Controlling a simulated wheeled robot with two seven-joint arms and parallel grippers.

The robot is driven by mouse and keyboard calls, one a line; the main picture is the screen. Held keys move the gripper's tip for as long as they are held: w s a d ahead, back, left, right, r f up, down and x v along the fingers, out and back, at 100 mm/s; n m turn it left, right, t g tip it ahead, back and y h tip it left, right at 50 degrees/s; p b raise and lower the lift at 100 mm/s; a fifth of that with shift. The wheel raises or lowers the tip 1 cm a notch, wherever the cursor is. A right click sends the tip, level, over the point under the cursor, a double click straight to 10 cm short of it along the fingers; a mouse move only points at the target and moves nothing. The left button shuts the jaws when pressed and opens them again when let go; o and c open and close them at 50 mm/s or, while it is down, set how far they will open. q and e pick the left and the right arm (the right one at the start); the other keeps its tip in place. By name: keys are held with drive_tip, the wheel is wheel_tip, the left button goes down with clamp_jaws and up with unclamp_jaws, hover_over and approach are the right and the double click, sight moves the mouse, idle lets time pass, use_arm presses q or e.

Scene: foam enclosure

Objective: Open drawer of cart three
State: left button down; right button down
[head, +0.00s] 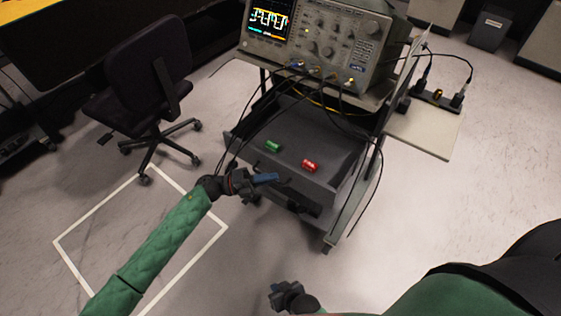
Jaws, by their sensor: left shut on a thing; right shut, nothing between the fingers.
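The cart (376,150) stands in the centre with an instrument on its top. Its dark grey drawer (325,135) sticks out toward me, and its inside shows from above. A green can-like item (273,146) and a red one (310,165) lie in it. My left gripper (268,179) is at the left part of the drawer's front edge, shut on what looks like the drawer handle; the fingers mostly hide it. My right gripper (287,290) is low in the view, shut and empty, apart from the cart.
An oscilloscope (325,35) sits on the cart, with cables hanging in front of the drawer. A black office chair (145,75) stands left.

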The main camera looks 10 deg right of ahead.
use_arm(q)
drive_tip(key=shift+s+a+f, duration=0.1)
drive_tip(key=shift+s+a, duration=1.8)
drive_tip(key=shift+a, duration=0.15)
drive_tip(key=c, duration=1.5)
unclamp_jaws()
drive_tip(key=shift+c, duration=0.2)
drive_tip(key=shift+a, duration=0.1)
drive_tip(key=w+a+f, duration=0.1)
drive_tip(key=a, duration=0.6)
drive_tip(key=shift+a, duration=0.2)
drive_tip(key=shift+a, duration=0.1)
